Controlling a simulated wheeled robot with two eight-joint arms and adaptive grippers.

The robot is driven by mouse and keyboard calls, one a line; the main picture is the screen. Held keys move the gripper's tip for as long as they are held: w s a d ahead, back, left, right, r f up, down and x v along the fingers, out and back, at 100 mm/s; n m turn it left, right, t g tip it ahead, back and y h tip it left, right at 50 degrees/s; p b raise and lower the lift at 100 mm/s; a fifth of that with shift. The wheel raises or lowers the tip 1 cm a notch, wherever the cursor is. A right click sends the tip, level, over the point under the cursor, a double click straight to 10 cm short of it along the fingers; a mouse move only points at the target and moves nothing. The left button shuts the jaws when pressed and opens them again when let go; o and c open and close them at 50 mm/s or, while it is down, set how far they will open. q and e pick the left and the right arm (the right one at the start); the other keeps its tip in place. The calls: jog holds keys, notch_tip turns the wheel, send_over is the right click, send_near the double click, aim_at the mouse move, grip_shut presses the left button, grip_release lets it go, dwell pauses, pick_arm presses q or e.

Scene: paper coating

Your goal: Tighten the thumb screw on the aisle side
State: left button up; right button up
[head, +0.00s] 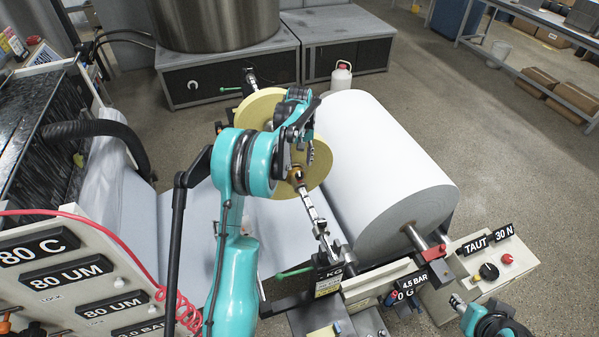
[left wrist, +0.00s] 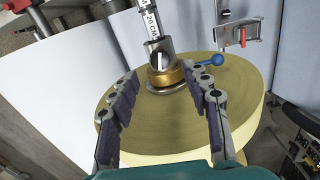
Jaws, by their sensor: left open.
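A yellowish roll core (head: 316,165) sits on a shaft (head: 316,215) beside the large white paper roll (head: 385,170).
A control box (head: 490,265) with a black knob and red button stands at the right. Labelled panels (head: 70,270) and a red coiled hose (head: 185,312) are at the lower left. A green-handled lever (head: 294,272) is near the shaft's near end. Open floor lies right of the roll.

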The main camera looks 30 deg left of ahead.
aim_at(299, 174)
pick_arm(q)
notch_tip(299, 174, down, 6)
jog(key=shift+r, duration=0.1)
grip_shut()
